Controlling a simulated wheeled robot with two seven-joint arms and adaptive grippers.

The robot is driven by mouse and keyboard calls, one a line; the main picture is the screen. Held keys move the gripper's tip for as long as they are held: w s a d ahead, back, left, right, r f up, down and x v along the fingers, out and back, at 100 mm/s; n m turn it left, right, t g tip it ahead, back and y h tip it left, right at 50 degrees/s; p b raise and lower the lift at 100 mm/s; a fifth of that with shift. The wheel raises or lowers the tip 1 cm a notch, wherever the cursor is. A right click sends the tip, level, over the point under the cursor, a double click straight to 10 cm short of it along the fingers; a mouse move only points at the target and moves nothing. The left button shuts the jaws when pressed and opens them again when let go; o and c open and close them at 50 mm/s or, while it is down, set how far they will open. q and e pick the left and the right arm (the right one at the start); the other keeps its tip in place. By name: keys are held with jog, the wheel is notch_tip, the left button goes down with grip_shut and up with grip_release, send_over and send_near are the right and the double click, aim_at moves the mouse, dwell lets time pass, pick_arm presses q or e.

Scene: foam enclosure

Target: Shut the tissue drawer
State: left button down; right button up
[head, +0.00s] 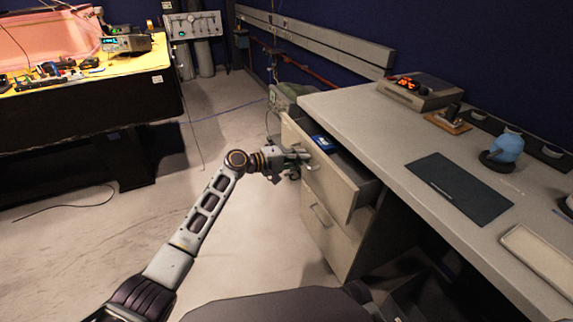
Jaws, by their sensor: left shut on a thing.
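The tissue drawer (334,183) is the top drawer of a beige desk cabinet in the middle of the head view. It stands pulled out, and a blue packet (323,144) shows inside it. My left gripper (300,158) is at the drawer's front face, at the height of its handle. It is shut on what looks like the drawer handle, which is mostly hidden by the fingers. My right gripper is not in view.
A closed lower drawer (326,232) with a handle sits below. The desk top (390,130) carries a device with a red display (418,90), a dark mat (459,187) and a blue object (503,150). A yellow-topped workbench (85,85) stands at left. The floor between is mostly clear.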

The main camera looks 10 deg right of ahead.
pick_arm(q)
jog(key=x, duration=0.3)
jog(key=shift+d+r+b, duration=0.15)
jog(key=shift+r+b, duration=0.05)
jog(key=shift+b, duration=0.2)
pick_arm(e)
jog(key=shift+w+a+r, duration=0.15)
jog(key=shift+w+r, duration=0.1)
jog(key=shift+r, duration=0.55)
pick_arm(q)
jog(key=c, duration=1.5)
grip_release()
jog(key=shift+c, duration=0.2)
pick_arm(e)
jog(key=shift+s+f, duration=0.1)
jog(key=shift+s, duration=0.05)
pick_arm(q)
jog(key=shift+r, duration=0.1)
jog(key=v, duration=1.2)
